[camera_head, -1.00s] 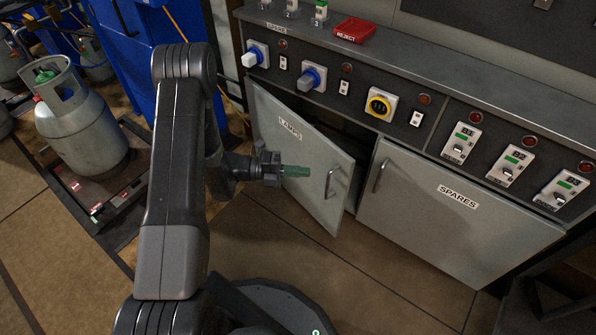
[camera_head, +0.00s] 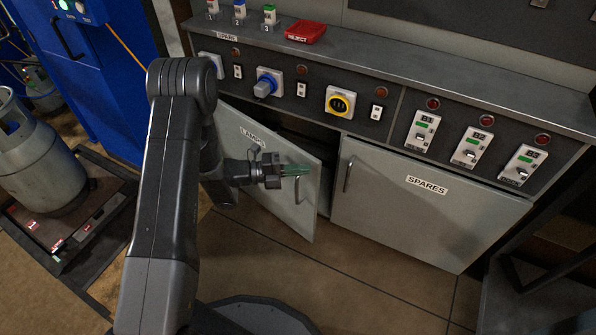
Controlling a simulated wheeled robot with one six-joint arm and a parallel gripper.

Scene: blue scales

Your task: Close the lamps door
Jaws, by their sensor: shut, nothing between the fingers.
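The lamps door (camera_head: 262,172) is a grey cabinet door, hinged on its left and standing partly open, with its right edge swung out. A dark gap shows behind its top edge. Its vertical handle (camera_head: 298,186) is near the right edge. My gripper (camera_head: 296,171) is shut and empty, with green fingertips pointing right. It appears in front of the door's outer face, just left of and above the handle. I cannot tell whether the fingertips touch the door. My arm hides part of the door's left side.
The shut spares door (camera_head: 425,205) is to the right of the opening. A control panel with switches (camera_head: 340,101) runs above the doors, and a red reject tray (camera_head: 306,33) lies on top. A gas cylinder (camera_head: 35,155) stands on a scale platform (camera_head: 95,205) at left. The floor in front is clear.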

